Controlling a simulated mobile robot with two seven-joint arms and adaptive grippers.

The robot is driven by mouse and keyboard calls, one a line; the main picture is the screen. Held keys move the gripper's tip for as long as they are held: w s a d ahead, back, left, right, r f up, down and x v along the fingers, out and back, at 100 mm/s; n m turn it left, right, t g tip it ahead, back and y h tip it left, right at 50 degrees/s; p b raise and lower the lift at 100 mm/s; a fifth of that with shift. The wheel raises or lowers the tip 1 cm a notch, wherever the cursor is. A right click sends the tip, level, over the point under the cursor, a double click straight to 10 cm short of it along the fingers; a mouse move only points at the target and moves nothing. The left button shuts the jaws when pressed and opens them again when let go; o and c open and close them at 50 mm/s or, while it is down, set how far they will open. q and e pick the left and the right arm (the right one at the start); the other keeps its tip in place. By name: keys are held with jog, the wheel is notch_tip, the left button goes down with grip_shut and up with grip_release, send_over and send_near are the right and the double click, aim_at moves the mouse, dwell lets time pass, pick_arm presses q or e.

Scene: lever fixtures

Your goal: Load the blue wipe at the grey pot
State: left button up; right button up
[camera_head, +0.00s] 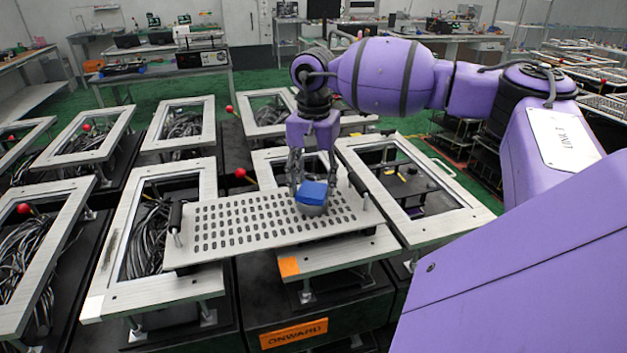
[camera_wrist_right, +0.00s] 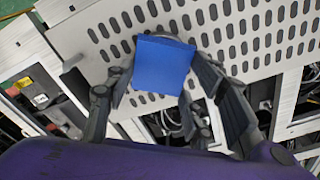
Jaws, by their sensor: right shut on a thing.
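The blue wipe (camera_head: 312,192) shows as a small blue block over the grey pot (camera_head: 311,209) in the head view. My right gripper (camera_head: 312,182) is shut on the wipe from above. In the right wrist view the wipe (camera_wrist_right: 163,64) sits between the fingers of the right gripper (camera_wrist_right: 160,78). The wipe hides most of the pot there; only a bit of grey rim shows beside it. I cannot tell whether the wipe touches the pot. My left gripper is not in view.
The pot stands near the right end of a slotted metal plate (camera_head: 250,222) with black handles. Metal frames with cables surround the plate. Red-knobbed levers (camera_head: 240,173) stand nearby. The plate's left and middle are clear. An orange ONWARD label (camera_head: 293,333) is in front.

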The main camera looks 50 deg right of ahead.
aim_at(314, 187)
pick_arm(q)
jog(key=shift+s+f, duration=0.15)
pick_arm(e)
jog(key=shift+f, duration=0.3)
dwell(0.3)
dwell(0.5)
jog(key=shift+r, duration=0.65)
jog(key=shift+r+p, duration=1.15)
jog(key=shift+r, duration=1.8)
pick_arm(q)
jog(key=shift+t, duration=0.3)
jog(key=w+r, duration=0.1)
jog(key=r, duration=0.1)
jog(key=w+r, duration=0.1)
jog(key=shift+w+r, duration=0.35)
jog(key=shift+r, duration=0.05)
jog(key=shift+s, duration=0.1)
